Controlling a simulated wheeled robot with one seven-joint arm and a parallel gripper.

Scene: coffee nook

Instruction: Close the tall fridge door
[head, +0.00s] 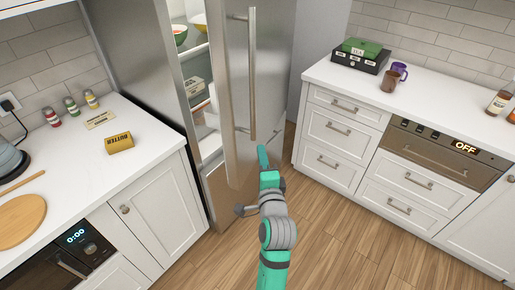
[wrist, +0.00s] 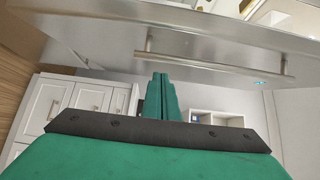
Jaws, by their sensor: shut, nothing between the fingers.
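The tall fridge (head: 145,65) stands at the upper middle of the head view. Its steel door (head: 272,85) is partly open, with a long vertical handle (head: 252,75) on its front. Through the gap I see lit shelves with a bowl and packets. My gripper (head: 263,158) is shut and empty, just in front of the door's lower part in the head view. In the wrist view, my gripper (wrist: 162,78) points at the door panel (wrist: 190,40), near the handle (wrist: 215,62). I cannot tell whether it touches the door.
A left counter (head: 65,170) holds a butter pack (head: 119,143), several jars and a round board (head: 22,221). A right counter (head: 430,98) holds a dark box (head: 357,60) and mugs (head: 390,80). Wooden floor (head: 335,235) lies open between them.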

